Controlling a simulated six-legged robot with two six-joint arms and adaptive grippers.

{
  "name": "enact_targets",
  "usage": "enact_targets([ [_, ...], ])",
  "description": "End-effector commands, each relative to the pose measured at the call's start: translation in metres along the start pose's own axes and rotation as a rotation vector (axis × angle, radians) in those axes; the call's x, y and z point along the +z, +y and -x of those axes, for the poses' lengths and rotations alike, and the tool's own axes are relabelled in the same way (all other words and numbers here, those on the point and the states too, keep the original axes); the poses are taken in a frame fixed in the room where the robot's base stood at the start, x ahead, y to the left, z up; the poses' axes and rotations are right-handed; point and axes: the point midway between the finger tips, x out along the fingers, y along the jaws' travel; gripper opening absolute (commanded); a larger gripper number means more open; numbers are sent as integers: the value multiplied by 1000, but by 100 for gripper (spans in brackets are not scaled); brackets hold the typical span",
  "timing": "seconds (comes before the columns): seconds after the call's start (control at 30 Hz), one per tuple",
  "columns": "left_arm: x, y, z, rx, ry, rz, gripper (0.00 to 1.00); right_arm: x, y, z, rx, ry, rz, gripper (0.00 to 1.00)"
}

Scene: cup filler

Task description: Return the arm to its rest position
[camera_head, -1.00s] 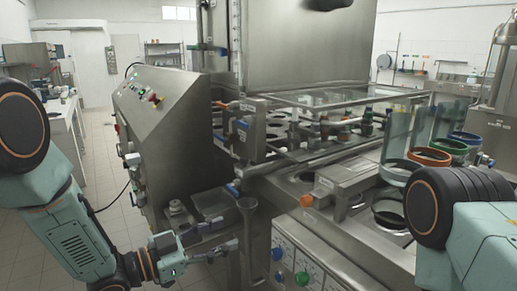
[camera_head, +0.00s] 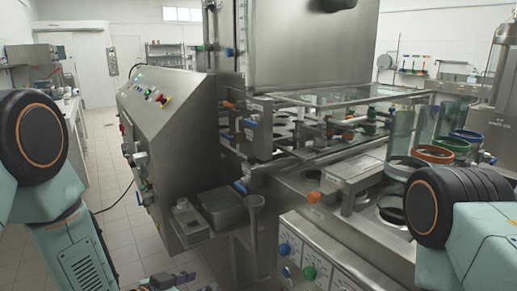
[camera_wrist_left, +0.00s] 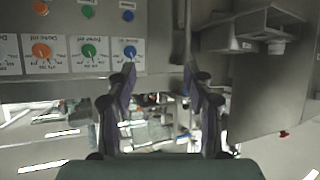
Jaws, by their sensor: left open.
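My left gripper (camera_head: 180,281) is at the bottom edge of the head view, below and left of the machine's small side tray, and partly cut off by the frame. In the left wrist view its two fingers (camera_wrist_left: 160,90) are spread apart with nothing between them. The fingers stand before the machine's lower front, with the knob panel on the left of that view. My left arm (camera_head: 75,250) comes in from the left, bent downward. On the right side only upper links of my right arm (camera_head: 455,215) show; its gripper is out of the picture.
The steel cup filler (camera_head: 300,60) fills the middle. Its sloped control box (camera_head: 165,125), side tray (camera_head: 222,208) and funnel (camera_head: 255,225) stand nearest my left arm. Knobs (camera_wrist_left: 86,50) line the front panel. Tiled floor (camera_head: 115,220) is free at the left.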

Motion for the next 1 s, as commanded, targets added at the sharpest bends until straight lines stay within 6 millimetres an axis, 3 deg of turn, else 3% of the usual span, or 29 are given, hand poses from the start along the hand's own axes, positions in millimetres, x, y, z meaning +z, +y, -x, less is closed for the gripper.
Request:
enact_targets([
  [0.03,30,3,8,-34,-87,56,52,0,0,0,0,0,0,42],
  [0.1,72,7,23,-89,-212,138,52,0,0,0,0,0,0,42],
  [0.3,182,35,91,-227,-569,347,52,0,0,-1,0,0,0,42],
  [0.5,260,77,176,-336,-882,499,52,0,0,-2,0,0,0,42],
  [0.6,282,95,208,-365,-983,534,52,0,0,-2,0,0,0,42],
  [0.7,296,109,226,-357,-1039,539,52,0,0,-3,0,0,0,42],
  [1.0,302,114,230,-349,-1057,540,52,0,0,-3,0,0,0,42],
])
